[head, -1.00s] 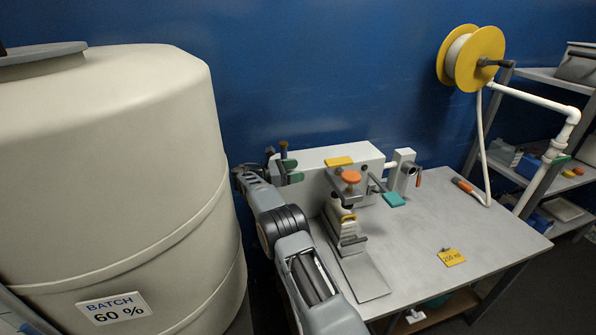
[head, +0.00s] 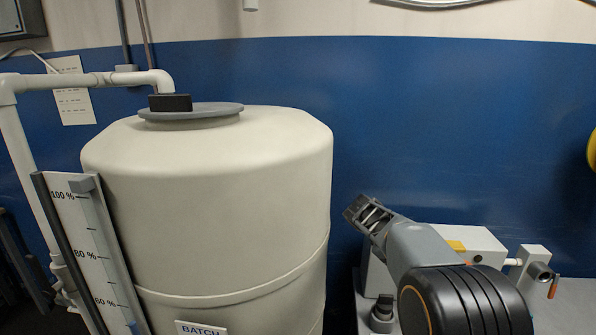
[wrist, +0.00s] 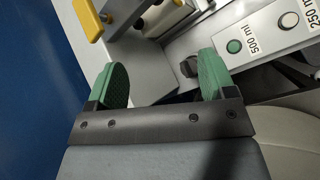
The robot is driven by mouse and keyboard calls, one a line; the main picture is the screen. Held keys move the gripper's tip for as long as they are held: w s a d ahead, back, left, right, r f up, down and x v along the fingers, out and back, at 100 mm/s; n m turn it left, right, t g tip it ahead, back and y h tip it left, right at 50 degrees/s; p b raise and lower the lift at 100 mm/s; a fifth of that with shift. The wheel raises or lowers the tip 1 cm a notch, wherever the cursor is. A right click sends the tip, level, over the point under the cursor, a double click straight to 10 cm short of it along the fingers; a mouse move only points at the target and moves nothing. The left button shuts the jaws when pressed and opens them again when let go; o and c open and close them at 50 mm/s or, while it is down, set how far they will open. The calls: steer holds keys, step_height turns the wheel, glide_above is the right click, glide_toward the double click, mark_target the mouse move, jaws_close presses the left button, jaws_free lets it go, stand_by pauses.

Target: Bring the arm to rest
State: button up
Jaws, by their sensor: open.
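In the wrist view my gripper (wrist: 162,72) shows two green-padded fingers spread wide apart, with nothing held between them. A small dark knob shows beyond the gap, close to the right finger; I cannot tell its distance. In the head view my arm (head: 410,250) rises from the lower right, its upper link in front of the blue wall and the bench unit. The green pads do not show in the head view.
A large cream tank (head: 215,200) fills the middle left, with a level scale (head: 85,235) beside it. A white bench unit (head: 478,240) stands behind my arm. The wrist view shows a yellow handle (wrist: 87,20), a green 500 ml button (wrist: 233,46) and a white 250 ml button (wrist: 289,20).

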steer(key=s+a+f+m+t+y, duration=0.2)
steer(key=s+a+m+y, duration=0.2)
steer(key=s, duration=0.7)
steer(key=s+a+f+m+t+y, duration=0.1)
steer(key=s+a+m+y, duration=0.4)
steer(key=s, duration=0.7)
steer(key=shift+a+f+m+t, duration=0.4)
steer(key=shift+a+f+m, duration=0.3)
steer(key=shift+a, duration=0.4)
